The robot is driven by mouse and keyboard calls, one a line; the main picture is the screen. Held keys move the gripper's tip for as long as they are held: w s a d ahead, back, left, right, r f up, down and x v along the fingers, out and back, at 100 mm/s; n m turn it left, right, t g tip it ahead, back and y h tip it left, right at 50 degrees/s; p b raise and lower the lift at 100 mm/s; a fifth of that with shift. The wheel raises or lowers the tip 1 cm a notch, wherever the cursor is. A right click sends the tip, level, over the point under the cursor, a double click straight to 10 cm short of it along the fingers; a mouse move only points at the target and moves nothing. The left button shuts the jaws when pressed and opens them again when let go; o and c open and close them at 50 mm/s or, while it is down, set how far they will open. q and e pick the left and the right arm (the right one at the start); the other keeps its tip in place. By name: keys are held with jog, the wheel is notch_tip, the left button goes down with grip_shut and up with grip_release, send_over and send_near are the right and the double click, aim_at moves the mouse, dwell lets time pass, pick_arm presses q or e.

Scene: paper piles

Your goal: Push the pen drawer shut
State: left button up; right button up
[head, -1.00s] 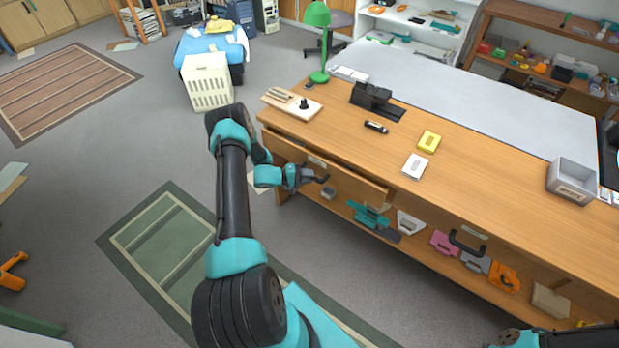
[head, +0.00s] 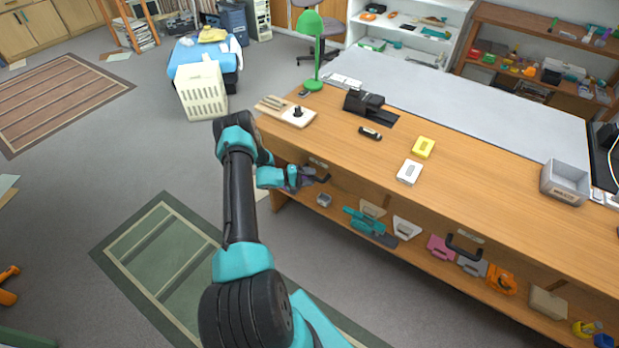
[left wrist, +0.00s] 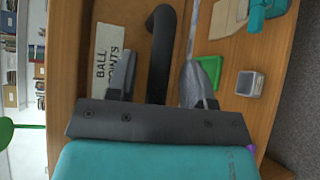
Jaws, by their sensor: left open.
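The pen drawer (head: 318,162) is at the left end of the long wooden desk, and its front looks flush under the desk edge in the head view. In the left wrist view its label (left wrist: 106,52) reads "BALL" and, partly covered, what looks like "POINTS". Its black handle (left wrist: 162,50) curves between the two fingers of my left gripper (left wrist: 163,80). The fingers are apart and open, one on each side of the handle; I cannot tell whether they touch it. In the head view my left gripper (head: 312,180) is at the drawer front. My right gripper is not in view.
The desk (head: 470,165) carries a wooden board (head: 285,110), a black device (head: 371,105) and a green lamp (head: 313,50). Several items lie on the shelf below, among them a teal tool (head: 368,224).

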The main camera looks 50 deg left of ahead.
pick_arm(q)
jog(key=v, duration=1.7)
jog(key=shift+s, duration=0.2)
jog(key=w+d+f+m+g+h, duration=0.15)
jog(key=d+g, duration=0.45)
jog(key=d, duration=0.6)
jog(key=w+d+f+m+g, duration=0.1)
jog(key=w+d+f+g, duration=0.3)
jog(key=d, duration=0.9)
jog(key=s+d+r+m+g+y, duration=0.1)
jog(key=s+d+r+m+y, duration=0.1)
jog(key=d, duration=0.5)
jog(key=s+d+r+m+g+y, duration=0.1)
jog(key=s+d+r+m+y, duration=0.1)
jog(key=d+r+m, duration=0.2)
jog(key=s+d+r+m+g+y, duration=0.1)
jog(key=s+d+r+m+y, duration=0.1)
jog(key=d, duration=0.9)
jog(key=shift+r+m, duration=0.4)
jog(key=shift+m, duration=0.25)
